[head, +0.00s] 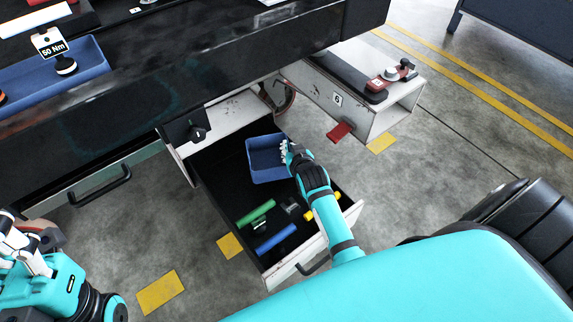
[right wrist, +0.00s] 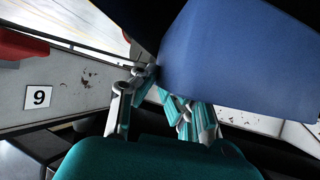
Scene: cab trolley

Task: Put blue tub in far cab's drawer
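The blue tub (head: 268,158) is inside the open drawer (head: 222,205), at its far end; I cannot tell whether its bottom touches the drawer floor. My right gripper (head: 289,153) reaches in over the drawer and its fingers are at the tub's right rim, seemingly closed on it. In the right wrist view the tub (right wrist: 235,60) fills the upper right, with the right gripper's fingers (right wrist: 165,98) against its edge. The tub looks empty from above. My left gripper (head: 22,245) is at the lower left, away from the drawer; its opening is unclear.
A green cylinder (head: 256,213), a blue cylinder (head: 276,239) and small yellow and grey pieces lie in the drawer's near part. A dark bench with a blue tray (head: 52,85) is at upper left.

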